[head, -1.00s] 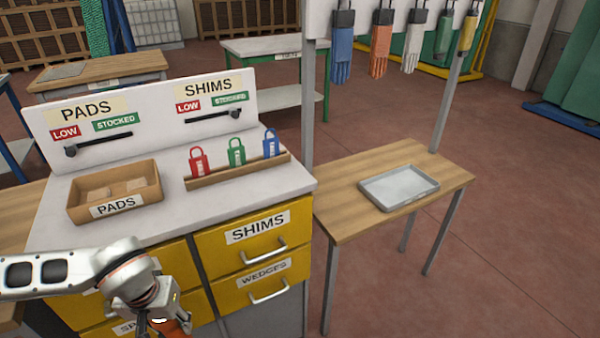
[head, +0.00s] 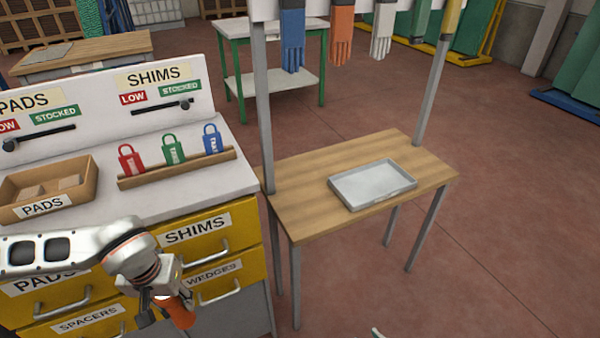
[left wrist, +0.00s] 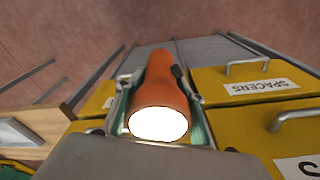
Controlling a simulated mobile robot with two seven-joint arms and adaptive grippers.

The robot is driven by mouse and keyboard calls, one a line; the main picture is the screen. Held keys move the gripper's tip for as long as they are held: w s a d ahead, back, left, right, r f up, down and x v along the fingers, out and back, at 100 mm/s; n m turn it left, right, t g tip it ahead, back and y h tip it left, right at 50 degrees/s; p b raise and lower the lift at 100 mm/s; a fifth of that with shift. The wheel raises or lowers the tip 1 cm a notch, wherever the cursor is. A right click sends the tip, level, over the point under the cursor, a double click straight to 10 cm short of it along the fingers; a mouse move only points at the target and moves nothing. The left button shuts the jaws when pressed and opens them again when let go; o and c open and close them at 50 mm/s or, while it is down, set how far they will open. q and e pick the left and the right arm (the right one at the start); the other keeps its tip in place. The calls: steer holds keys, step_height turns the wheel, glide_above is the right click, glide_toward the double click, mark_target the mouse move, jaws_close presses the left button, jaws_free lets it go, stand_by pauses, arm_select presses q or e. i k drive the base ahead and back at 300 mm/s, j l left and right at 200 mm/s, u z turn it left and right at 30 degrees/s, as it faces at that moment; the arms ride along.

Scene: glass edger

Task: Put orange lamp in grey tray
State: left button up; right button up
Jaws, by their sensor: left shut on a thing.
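The orange lamp (left wrist: 162,95) is held between the fingers of my left gripper (left wrist: 160,90), its bright white round end facing the left wrist camera. In the head view my left gripper (head: 165,295) is at the lower left in front of the yellow drawers, with part of the orange lamp (head: 180,312) showing below it. The grey tray (head: 372,185) lies flat on the wooden table to the right and looks empty. The gripper and lamp are apart from the tray, to its left. My right gripper is not in view.
The wooden table (head: 290,215) has posts holding a rail of hanging gloves (head: 341,35) above it. The white-topped cabinet (head: 110,205) carries a pads box (head: 85,190) and a rack of coloured tags (head: 175,168). Open floor lies right of the table.

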mark_target(372, 184)
steer(key=i+l, duration=0.15)
steer(key=l, duration=0.25)
steer(key=i+l, duration=0.1)
steer(key=l, duration=0.3)
steer(key=i+l, duration=0.15)
steer(key=l, duration=0.3)
steer(key=i+l+u, duration=0.1)
steer(key=l, duration=0.3)
